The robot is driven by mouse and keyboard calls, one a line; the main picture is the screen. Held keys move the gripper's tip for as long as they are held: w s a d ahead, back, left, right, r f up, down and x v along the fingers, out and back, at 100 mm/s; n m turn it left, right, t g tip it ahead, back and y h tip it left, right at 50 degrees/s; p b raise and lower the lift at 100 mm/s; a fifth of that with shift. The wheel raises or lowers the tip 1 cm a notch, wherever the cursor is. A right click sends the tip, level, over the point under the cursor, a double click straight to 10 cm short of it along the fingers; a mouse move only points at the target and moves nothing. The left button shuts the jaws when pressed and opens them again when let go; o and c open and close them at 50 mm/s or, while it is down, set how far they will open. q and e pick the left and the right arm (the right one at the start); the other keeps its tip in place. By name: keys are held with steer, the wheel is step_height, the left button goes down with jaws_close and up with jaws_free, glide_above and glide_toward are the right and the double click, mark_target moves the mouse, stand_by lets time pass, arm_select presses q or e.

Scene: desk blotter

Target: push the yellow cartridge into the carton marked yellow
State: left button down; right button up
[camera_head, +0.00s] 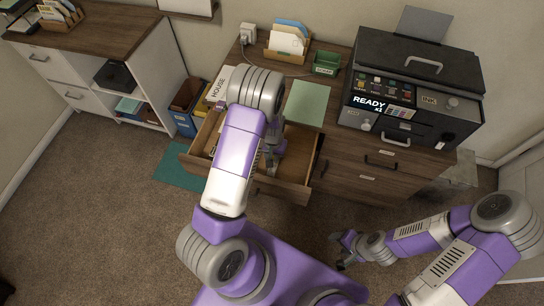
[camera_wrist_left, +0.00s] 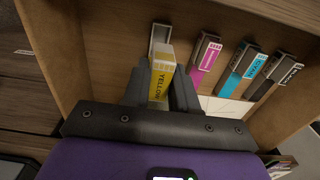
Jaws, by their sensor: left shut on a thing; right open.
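My left gripper (camera_wrist_left: 158,92) is shut on the yellow cartridge (camera_wrist_left: 162,80), a narrow block with a yellow and white face lettered YELLOW. Just beyond it, in line, is a narrow pale carton (camera_wrist_left: 160,36) with an open grey inside; its marking cannot be read. Whether the cartridge's far end is inside the carton cannot be told. In the head view my left gripper (camera_head: 271,160) reaches down into the open drawer (camera_head: 297,188), and the cartridge is too small to make out. My right gripper (camera_head: 343,252) is open and empty, low in front of the cabinet.
Magenta (camera_wrist_left: 204,56), cyan (camera_wrist_left: 242,70) and black (camera_wrist_left: 276,78) items stand in a row to the right of the carton. Wooden drawer walls close in around them. A printer (camera_head: 415,90) showing READY stands on the cabinet top, beside a green blotter (camera_head: 307,104).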

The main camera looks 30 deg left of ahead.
arm_select(q)
steer(key=shift+f+b, duration=2.3)
steer(key=shift+f, duration=0.6)
steer(key=shift+f+b, duration=1)
steer(key=shift+f, duration=0.35)
steer(key=c, duration=0.8)
jaws_free()
steer(key=shift+r, duration=0.1)
step_height(320, 180, up, 8)
steer(key=p, duration=0.3)
steer(key=shift+f, duration=0.25)
